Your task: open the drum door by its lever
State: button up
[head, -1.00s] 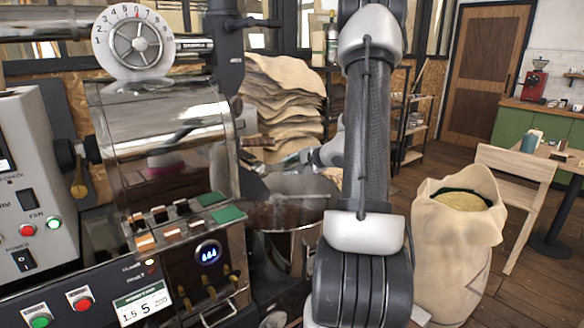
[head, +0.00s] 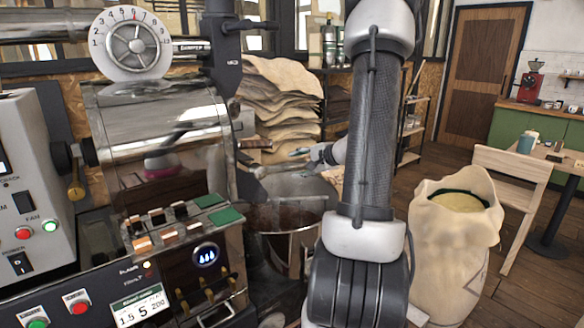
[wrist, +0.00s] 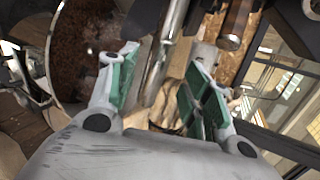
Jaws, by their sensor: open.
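The roaster's shiny drum housing (head: 160,125) stands at left in the head view. Its front end faces right and is seen nearly edge-on, so I cannot make out the drum door clearly. A short brown handle (head: 254,143) sticks out there; a brown cylindrical grip (wrist: 236,24) shows at the top of the wrist view. I cannot tell for sure which part is the door lever. My gripper (wrist: 163,62) is open, with green pads apart and nothing held. A metal rod (wrist: 164,48) shows beyond the gap between its fingers. In the head view my gripper (head: 303,153) points left, right of the roaster front.
The round cooling tray (head: 290,188) lies below my gripper; its brown surface also shows in the wrist view (wrist: 84,45). Stacked sacks (head: 280,100) stand behind. An open sack (head: 455,240) and a wooden chair (head: 515,180) stand at right.

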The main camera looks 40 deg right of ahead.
jog(key=v, duration=0.6)
dwell(0.4)
jog(key=s+a+f+n+g+y, duration=0.25)
jog(key=s+a+n+g, duration=0.55)
jog(key=s+a, duration=0.6)
jog(key=s+a+r+n+h, duration=0.4)
jog(key=s+a+r+n, duration=0.2)
jog(key=r+n, duration=0.4)
jog(key=shift+s+a+r+n, duration=0.15)
jog(key=shift+s+a+n, duration=0.2)
jog(key=shift+n, duration=0.05)
